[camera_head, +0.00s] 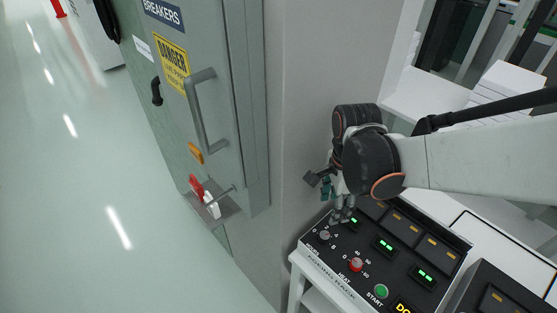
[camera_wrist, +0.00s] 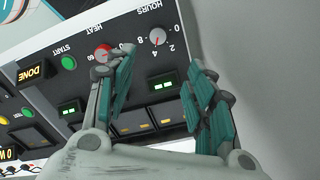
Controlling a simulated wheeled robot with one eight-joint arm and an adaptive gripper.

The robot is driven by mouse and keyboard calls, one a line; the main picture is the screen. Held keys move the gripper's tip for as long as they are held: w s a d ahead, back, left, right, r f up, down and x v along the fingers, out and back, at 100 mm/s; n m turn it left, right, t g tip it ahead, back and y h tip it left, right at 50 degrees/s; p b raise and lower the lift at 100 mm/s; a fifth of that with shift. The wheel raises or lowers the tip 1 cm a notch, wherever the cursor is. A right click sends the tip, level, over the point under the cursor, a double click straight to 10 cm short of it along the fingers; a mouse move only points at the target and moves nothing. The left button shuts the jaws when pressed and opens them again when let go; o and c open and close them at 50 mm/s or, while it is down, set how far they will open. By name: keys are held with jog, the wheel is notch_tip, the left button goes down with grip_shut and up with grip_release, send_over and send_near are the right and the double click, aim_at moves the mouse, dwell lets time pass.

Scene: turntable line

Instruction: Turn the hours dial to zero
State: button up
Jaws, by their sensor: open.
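In the wrist view the panel is upside down, with numbers around the dial; I cannot tell surely which one the mark faces. My gripper (camera_wrist: 162,72) is open and empty, its two green-padded fingers spread either side of the dial in the picture. In the head view my gripper (camera_head: 342,216) hangs over the panel's back left, just beyond the dial. No contact with the dial shows.
The red heat knob (camera_head: 356,265) and green start button (camera_head: 381,291) sit along the same panel (camera_head: 318,256). Green-lit displays (camera_head: 385,244) lie behind them. A grey breaker cabinet (camera_head: 233,110) with a protruding handle (camera_head: 202,108) stands left. The floor (camera_head: 100,180) beyond is clear.

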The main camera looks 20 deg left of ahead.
aim_at(324, 235)
jog(key=f+b, duration=0.2)
jog(key=f, duration=0.1)
jog(key=s+f+b, duration=0.1)
jog(key=f+b, duration=0.2)
jog(key=f, duration=0.1)
jog(key=f+b, duration=0.3)
jog(key=f, duration=0.1)
jog(key=shift+s+a+f, duration=0.15)
jog(key=shift+s+a, duration=0.1)
jog(key=shift+a, duration=0.05)
jog(key=shift+w+f+b, duration=0.15)
jog(key=shift+f+b, duration=0.35)
jog(key=shift+f, duration=0.3)
jog(key=shift+c, duration=0.3)
